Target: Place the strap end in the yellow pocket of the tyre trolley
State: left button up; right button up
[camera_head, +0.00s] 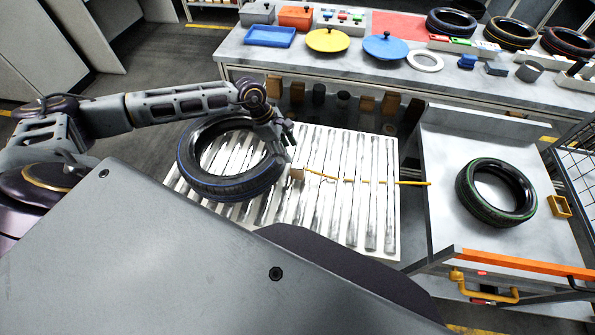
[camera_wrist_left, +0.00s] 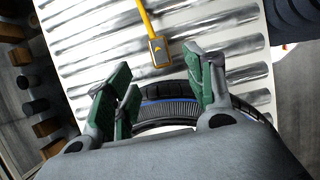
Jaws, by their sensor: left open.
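The yellow strap (camera_head: 345,181) lies across the white roller conveyor and reaches right to the tyre trolley. Its strap end (camera_head: 298,174), a small tan block, is at the left, by the tyre; it also shows in the left wrist view (camera_wrist_left: 160,53). My left gripper (camera_head: 287,141) is open and empty above the conveyor, beside the strap end and apart from it. In the left wrist view the green fingers (camera_wrist_left: 158,75) are spread, with the strap end beyond them. The yellow pocket (camera_head: 554,207) is at the right side of the tyre trolley (camera_head: 450,225). My right gripper is not in view.
A blue-striped tyre (camera_head: 232,187) lies on the conveyor (camera_head: 375,235) under my left forearm. A green-striped tyre (camera_head: 462,198) lies on the trolley, left of the pocket. A workbench (camera_head: 300,60) with trays and tyres is behind. A wire-mesh rack (camera_head: 575,165) borders the trolley.

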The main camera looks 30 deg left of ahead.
aim_at(297, 166)
pick_arm(q)
jog(key=shift+p+x, duration=0.3)
jog(key=shift+x, duration=2.35)
jog(key=shift+f, duration=0.1)
jog(key=shift+p+x, duration=0.55)
jog(key=shift+x, duration=1.95)
jog(key=shift+c, duration=0.4)
grip_shut()
